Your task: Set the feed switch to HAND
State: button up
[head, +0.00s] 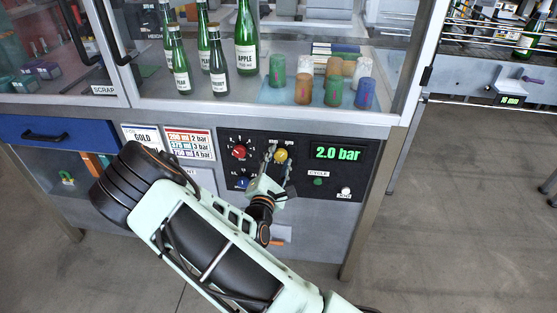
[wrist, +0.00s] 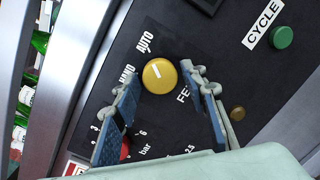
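The feed switch is a yellow round knob (wrist: 159,76) with a short white line, on a black panel (head: 229,144). The knob also shows in the head view (head: 281,155). The AUTO label (wrist: 145,42) and the HAND label (wrist: 127,73) are printed beside it. The white line points up and left in the wrist view; I cannot tell which label it meets. My gripper (wrist: 161,78) is open, its two fingers on either side of the knob. A gap shows beside the knob, and I see no clear contact. The FEED label is partly hidden by a finger.
A red knob (head: 239,152) and a blue knob (head: 242,183) sit left on the panel. The green CYCLE button (wrist: 281,37) and a 2.0 bar display (head: 337,153) are to the right. Bottles (head: 246,45) and coloured foil capsules (head: 303,89) stand behind the glass above.

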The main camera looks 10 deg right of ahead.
jog(key=c, duration=0.8)
jog(key=shift+n, duration=0.3)
jog(key=n+p, duration=0.2)
jog(key=shift+n, duration=0.3)
jog(key=n+p, duration=0.2)
jog(key=n, duration=0.1)
jog(key=shift+n+t, duration=0.4)
jog(key=n+p, duration=0.1)
jog(key=n, duration=0.1)
jog(key=n+p, duration=0.1)
jog(key=n, duration=0.1)
jog(key=shift+s+d+f+n+t+y, duration=0.1)
jog(key=shift+d+f+n+t+y, duration=0.05)
jog(key=shift+n+t+y, duration=0.15)
jog(key=shift+f+n+p, duration=0.1)
jog(key=shift+n+p, duration=0.4)
jog(key=shift+n, duration=1)
